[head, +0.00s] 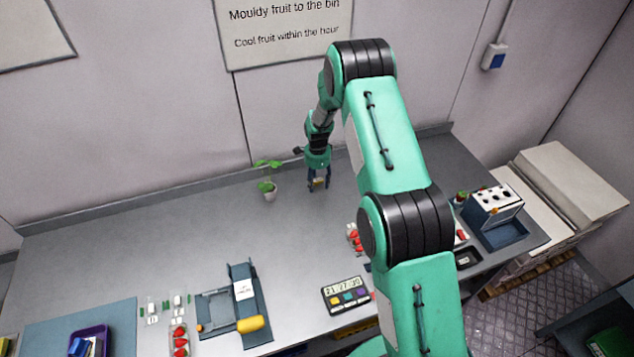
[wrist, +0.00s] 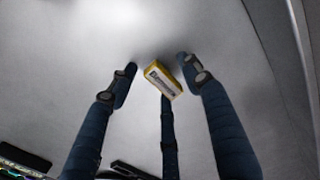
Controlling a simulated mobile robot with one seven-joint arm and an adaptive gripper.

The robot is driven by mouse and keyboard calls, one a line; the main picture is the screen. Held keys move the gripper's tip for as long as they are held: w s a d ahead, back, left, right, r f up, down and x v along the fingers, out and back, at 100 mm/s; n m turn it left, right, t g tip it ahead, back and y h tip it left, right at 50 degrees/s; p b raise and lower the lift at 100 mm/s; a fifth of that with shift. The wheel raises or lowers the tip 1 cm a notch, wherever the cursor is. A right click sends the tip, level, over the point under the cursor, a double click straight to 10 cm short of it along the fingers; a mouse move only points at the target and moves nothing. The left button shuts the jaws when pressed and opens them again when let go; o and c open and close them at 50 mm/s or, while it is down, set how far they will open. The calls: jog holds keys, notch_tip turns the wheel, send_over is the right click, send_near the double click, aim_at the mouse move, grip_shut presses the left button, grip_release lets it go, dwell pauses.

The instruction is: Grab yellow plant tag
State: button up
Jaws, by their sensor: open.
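The yellow plant tag (wrist: 165,81) shows in the wrist view as a small yellow block with a white, dark-lettered face. It lies tilted between the fingertips of my gripper (wrist: 157,68). My gripper is open: one finger is left of the tag, one right, and a third comes up from below, its tip close to the tag. I cannot tell whether that tip touches it. In the head view my gripper (head: 319,185) points down at the back of the grey bench, with a bit of yellow tag (head: 320,181) between its fingers.
A potted seedling (head: 269,188) stands left of my gripper, near the back wall. A timer (head: 346,294), a blue holder with a yellow roll (head: 250,323) and red fruit punnets (head: 179,340) are along the front. The bench around my gripper is mostly clear.

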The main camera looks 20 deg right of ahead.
aim_at(318, 181)
dwell(0.5)
jog(key=c, duration=0.9)
jog(key=shift+r, duration=0.15)
jog(key=shift+r, duration=0.85)
jog(key=shift+s+r, duration=0.2)
jog(key=shift+r, duration=0.6)
jog(key=s, duration=0.5)
jog(key=s+a+r+b, duration=0.1)
jog(key=s, duration=0.9)
jog(key=shift+s+a+r, duration=0.2)
jog(key=shift+s+a, duration=0.05)
jog(key=shift+a, duration=0.1)
